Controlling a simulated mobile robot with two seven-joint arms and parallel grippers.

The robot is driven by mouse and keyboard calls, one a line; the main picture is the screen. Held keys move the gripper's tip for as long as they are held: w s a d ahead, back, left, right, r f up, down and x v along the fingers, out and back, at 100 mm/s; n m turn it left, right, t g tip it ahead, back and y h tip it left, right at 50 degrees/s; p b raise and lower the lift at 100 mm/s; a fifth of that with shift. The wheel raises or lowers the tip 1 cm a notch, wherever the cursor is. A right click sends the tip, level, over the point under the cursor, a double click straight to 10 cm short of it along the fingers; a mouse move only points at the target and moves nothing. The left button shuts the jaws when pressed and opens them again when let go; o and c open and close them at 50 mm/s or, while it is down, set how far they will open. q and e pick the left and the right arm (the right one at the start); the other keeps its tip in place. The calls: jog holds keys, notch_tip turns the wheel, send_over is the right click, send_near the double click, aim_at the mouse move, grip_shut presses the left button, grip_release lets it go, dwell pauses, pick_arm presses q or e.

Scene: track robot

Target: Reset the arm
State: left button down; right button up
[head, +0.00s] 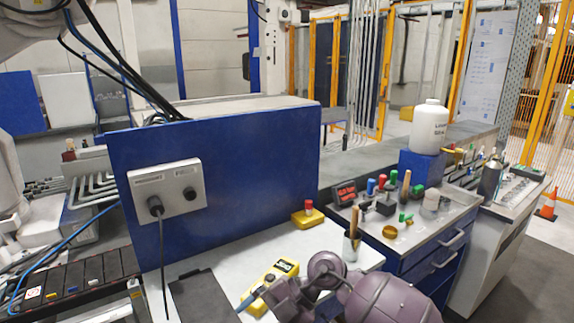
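A purple arm of mine, which looks like my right arm, comes in at the bottom edge, right of centre. Its boxy end reaches left over the white worktop (225,255), close to a yellow handheld device (283,268) with a small display. The fingers of my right gripper cannot be made out clearly there, so its opening and any contact with the device cannot be told.
A blue panel (240,155) with a grey socket box (167,193) stands behind the worktop. A yellow box with a red button (309,215) and a cup of tools (351,245) sit nearby. A cluttered bench (440,225) with a white bottle (429,127) stands right.

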jog(key=d+m+t+y, duration=0.85)
jog(key=m+t, duration=0.45)
jog(key=t, duration=0.2)
jog(key=s+d+f+m+t+h, duration=0.3)
jog(key=d+f+m+h, duration=0.2)
jog(key=d+m+h, duration=0.25)
jog(key=s+d+f+m+t+h, duration=0.2)
jog(key=d+f+m+t+h, duration=0.1)
jog(key=d+f+m+h, duration=0.4)
jog(key=s+d+f+m+g+h, duration=0.1)
jog(key=s+d+f+g+h, duration=0.1)
jog(key=s, duration=0.4)
jog(key=s+d+f+m+g+h, duration=0.2)
jog(key=s+d+f+g, duration=0.1)
jog(key=s+d+f, duration=0.3)
jog(key=shift+s+d+f+g, duration=0.25)
jog(key=shift+s+d+g, duration=0.15)
jog(key=shift+s+d, duration=0.25)
